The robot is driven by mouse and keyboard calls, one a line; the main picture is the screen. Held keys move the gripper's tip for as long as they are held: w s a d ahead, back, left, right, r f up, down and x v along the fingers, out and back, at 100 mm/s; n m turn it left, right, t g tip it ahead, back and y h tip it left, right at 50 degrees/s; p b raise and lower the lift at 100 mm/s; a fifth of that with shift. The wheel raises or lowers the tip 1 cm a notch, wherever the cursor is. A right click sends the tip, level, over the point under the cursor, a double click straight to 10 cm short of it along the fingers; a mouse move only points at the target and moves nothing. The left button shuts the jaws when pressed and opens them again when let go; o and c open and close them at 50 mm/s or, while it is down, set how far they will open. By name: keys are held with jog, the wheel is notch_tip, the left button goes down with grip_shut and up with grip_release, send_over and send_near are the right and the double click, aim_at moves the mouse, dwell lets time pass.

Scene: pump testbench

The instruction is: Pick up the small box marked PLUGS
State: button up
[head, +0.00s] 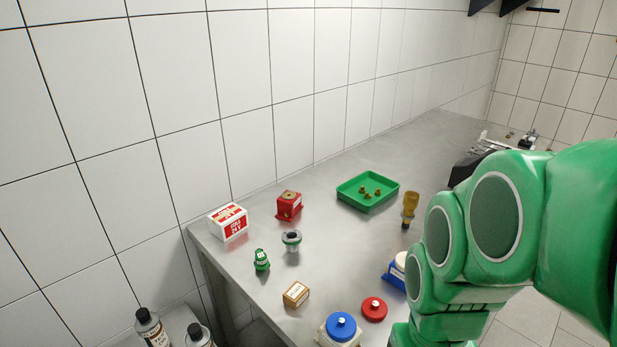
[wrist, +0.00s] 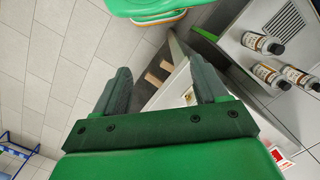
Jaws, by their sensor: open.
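A small tan box (head: 296,294) with a pale label lies near the front edge of the steel bench; it looks like the PLUGS box, but the print is too small to read surely. My gripper (wrist: 163,82) shows in the wrist view with its two dark fingers wide apart and nothing between them. In the head view my green arm fills the right side, and the gripper itself is not visible there.
Bottles (head: 152,329) stand lower left.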

aim_at(293, 293)
jog(key=w+a+r+m+t+y, duration=0.2)
jog(key=w+a+t+y, duration=0.55)
jog(key=w+a, duration=2.15)
jog(key=f+m+t+h, duration=0.1)
jog(key=f+h, duration=0.2)
jog(key=f, duration=0.1)
jog(key=f+m+t+h, duration=0.2)
jog(key=f+h, duration=0.2)
jog(key=d+f+m+t+h, duration=0.1)
jog(key=f+m+t+h, duration=0.1)
jog(key=f, duration=0.3)
jog(key=shift+s+h, duration=0.2)
jog(key=shift+h, duration=0.55)
jog(key=s+d+h, duration=0.1)
jog(key=s+d+f+h, duration=0.1)
jog(key=s+d+h, duration=0.1)
jog(key=s+d+f+h, duration=0.1)
jog(key=d, duration=0.1)
jog(key=shift+s+h, duration=0.3)
jog(key=shift+s, duration=0.1)
jog(key=shift+s+d, duration=0.15)
jog(key=shift+s, duration=0.05)
jog(key=shift+w+d+f+h, duration=0.1)
jog(key=shift+w+d+h, duration=0.05)
jog(key=shift+d+h, duration=0.15)
jog(key=shift+a+f+x, duration=0.15)
jog(key=shift+x, duration=1.65)
jog(key=shift+a+f+x, duration=0.1)
jog(key=shift+f+x, duration=0.1)
jog(key=shift+x, duration=1.6)
